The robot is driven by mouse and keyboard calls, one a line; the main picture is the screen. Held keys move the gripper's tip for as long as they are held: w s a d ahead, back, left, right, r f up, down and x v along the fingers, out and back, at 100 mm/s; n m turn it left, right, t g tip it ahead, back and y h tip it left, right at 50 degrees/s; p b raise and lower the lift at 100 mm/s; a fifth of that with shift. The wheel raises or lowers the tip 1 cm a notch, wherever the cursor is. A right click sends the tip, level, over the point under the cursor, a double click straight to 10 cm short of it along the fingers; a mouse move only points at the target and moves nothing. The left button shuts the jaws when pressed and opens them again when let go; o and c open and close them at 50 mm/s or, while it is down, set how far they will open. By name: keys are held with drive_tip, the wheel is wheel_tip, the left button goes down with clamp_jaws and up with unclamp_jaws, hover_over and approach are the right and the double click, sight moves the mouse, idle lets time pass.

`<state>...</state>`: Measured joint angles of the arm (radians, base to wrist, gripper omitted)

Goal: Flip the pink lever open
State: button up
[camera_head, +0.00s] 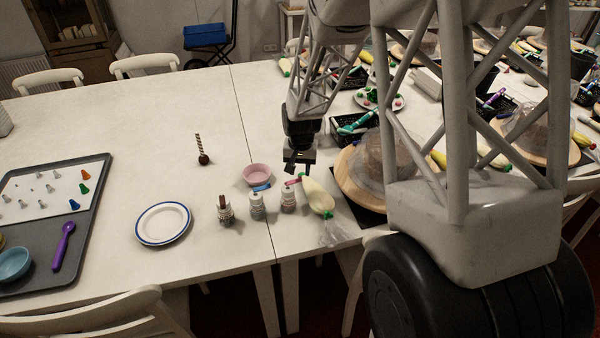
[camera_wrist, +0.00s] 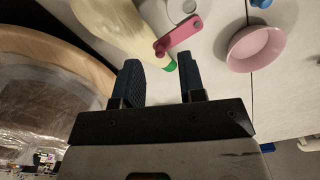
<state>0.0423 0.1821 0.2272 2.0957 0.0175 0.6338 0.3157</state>
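The pink lever (camera_head: 293,181) sits on top of the rightmost of three small bottles, whose body (camera_head: 288,199) stands upright on the white table. In the wrist view the pink lever (camera_wrist: 180,36) lies slanted just ahead of my fingers, its far end over a whitish round top (camera_wrist: 181,9). My gripper (camera_head: 299,169) is above the table, behind the bottle. In the wrist view my gripper (camera_wrist: 159,84) is open, its dark fingers apart with nothing held between them. The fingertips look short of the lever; contact cannot be told.
A cream piping bag (camera_head: 318,196) with a green tip lies close right of the bottle. A pink bowl (camera_head: 257,175) is behind left. Bottles with blue (camera_head: 261,188) and brown (camera_head: 222,201) levers stand left. A cake turntable (camera_head: 352,188) is right.

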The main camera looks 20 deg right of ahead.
drive_tip(key=shift+r, duration=2.8)
drive_tip(key=s+a+r+n+t, duration=0.1)
drive_tip(key=s+r+n, duration=0.1)
drive_tip(key=s+r, duration=1.35)
drive_tip(key=s+a+r+n+t, duration=0.1)
drive_tip(key=s+r+n, duration=0.1)
drive_tip(key=s, duration=1.8)
drive_tip(key=shift+r+t, duration=0.3)
drive_tip(key=shift+r, duration=0.25)
drive_tip(key=shift+a, duration=0.1)
